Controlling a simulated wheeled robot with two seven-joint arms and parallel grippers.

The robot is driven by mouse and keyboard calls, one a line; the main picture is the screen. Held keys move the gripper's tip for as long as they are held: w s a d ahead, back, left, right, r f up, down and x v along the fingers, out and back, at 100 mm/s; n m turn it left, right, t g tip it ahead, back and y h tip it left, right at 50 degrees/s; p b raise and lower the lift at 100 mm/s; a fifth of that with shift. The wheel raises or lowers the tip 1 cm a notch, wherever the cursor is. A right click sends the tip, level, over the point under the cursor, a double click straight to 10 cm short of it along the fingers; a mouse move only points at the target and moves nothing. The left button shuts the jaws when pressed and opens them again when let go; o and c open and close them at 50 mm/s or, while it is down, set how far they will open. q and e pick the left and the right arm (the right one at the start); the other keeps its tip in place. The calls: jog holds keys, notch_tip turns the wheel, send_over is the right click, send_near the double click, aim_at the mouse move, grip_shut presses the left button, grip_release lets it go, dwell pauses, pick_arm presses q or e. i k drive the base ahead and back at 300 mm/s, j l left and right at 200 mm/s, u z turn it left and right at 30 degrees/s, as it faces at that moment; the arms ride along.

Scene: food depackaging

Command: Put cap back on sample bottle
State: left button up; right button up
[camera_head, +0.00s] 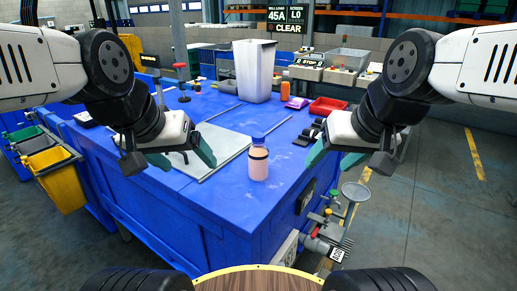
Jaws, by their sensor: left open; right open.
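A small bottle (258,165) with pinkish contents and a dark band stands upright near the front of the blue table. A blue cap (258,138) shows at its top; I cannot tell whether it is seated or loose. My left gripper (180,163) is open and empty, to the left of the bottle above the grey board. My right gripper (345,162) is open and empty, to the right of the bottle near the table's right edge. Neither gripper touches the bottle.
The blue table (215,205) has free room in front of the bottle. A grey board (222,146) lies left of it. A tall white bin (254,70), an orange bottle (285,91) and a red tray (327,106) stand farther back. Dark small items (307,134) lie at right.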

aim_at(257, 154)
jog(key=k, duration=0.65)
jog(key=l+u, duration=0.1)
jog(key=u, duration=1.4)
jog(key=k+l, duration=0.1)
jog(key=l, duration=0.3)
jog(key=k+l, duration=0.1)
jog(key=l, duration=0.25)
jog(key=k+l, duration=0.1)
jog(key=l, duration=0.3)
jog(key=k+l, duration=0.1)
jog(key=l, duration=0.3)
jog(key=k+l, duration=0.1)
jog(key=l, duration=0.25)
jog(key=i+l, duration=0.15)
jog(key=l, duration=0.2)
jog(key=i+l, duration=0.15)
jog(key=l, duration=0.25)
